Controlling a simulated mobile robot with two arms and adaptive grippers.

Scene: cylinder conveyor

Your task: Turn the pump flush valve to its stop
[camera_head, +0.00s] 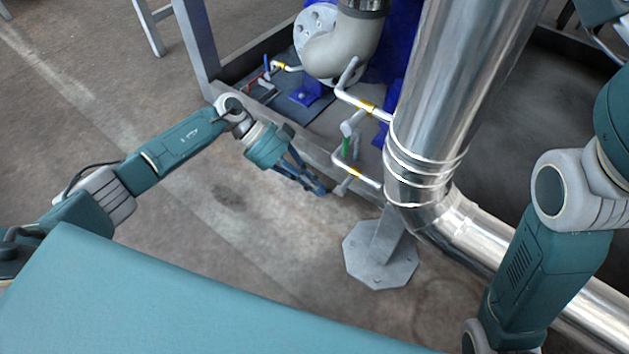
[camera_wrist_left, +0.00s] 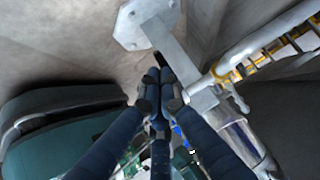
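Thin white pipes with small valves branch off the big metal pipe in the head view. One valve has a green handle (camera_head: 346,146). I cannot tell for certain which valve is the pump flush valve. My left gripper (camera_head: 321,190) is low, just left of the lowest white pipe branch (camera_head: 358,171). In the left wrist view, the left gripper (camera_wrist_left: 157,88) has its fingertips together, and nothing is clearly held between them. A narrow dark piece (camera_wrist_left: 158,62) shows just past the tips; I cannot tell whether they touch it. My right gripper is out of view.
A large shiny pipe (camera_head: 445,90) bends toward the lower right, on a grey support foot (camera_head: 382,270). A blue-handled valve (camera_head: 267,66) and a grey pump elbow (camera_head: 340,50) stand farther back. A grey frame post (camera_head: 195,45) rises behind my left arm. Open floor lies left.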

